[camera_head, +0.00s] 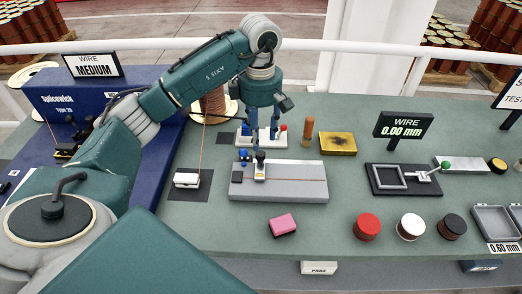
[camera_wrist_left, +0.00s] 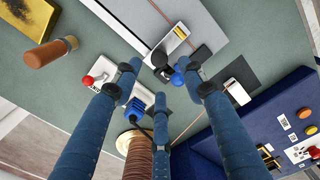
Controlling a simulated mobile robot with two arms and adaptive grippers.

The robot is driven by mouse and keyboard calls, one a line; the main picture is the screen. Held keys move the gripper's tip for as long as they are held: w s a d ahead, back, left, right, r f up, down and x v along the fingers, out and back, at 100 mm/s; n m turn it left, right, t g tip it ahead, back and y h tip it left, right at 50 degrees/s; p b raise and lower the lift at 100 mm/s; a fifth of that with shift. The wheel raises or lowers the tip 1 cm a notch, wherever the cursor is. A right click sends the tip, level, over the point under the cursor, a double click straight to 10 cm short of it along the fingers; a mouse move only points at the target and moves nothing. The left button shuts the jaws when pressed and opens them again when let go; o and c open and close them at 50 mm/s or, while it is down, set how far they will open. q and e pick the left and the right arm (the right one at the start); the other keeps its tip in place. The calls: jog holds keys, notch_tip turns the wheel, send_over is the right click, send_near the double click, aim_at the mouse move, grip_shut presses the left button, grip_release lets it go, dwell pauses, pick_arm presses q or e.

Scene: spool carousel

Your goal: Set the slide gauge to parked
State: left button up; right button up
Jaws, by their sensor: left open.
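A long grey block (camera_head: 305,190) with a thin red line along its top carries a pale slider (camera_head: 259,173) with a dark knob near its left end. No readable label marks it as the slide gauge. The slider (camera_wrist_left: 180,37), its black knob (camera_wrist_left: 160,60) and a blue knob (camera_wrist_left: 178,77) also show in the left wrist view. My left gripper (camera_head: 264,138) is open and empty above this end, fingers pointing down. In the left wrist view its fingertips (camera_wrist_left: 160,80) spread around the knobs; contact cannot be told. My right gripper is not in view.
Behind stand a white plate with red and blue knobs (camera_head: 280,131), an orange-brown cylinder (camera_head: 308,130) and a yellow pad (camera_head: 338,144). A black base (camera_head: 403,188) with a frame and green-knobbed lever lies right, below a "0.00 mm" display (camera_head: 403,126). A pink block (camera_head: 283,225) and spools (camera_head: 367,227) lie in front.

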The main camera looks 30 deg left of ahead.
aim_at(260, 153)
pick_arm(q)
notch_tip(260, 153, down, 6)
jog(key=shift+p, duration=0.8)
jog(key=shift+f, duration=0.75)
grip_shut()
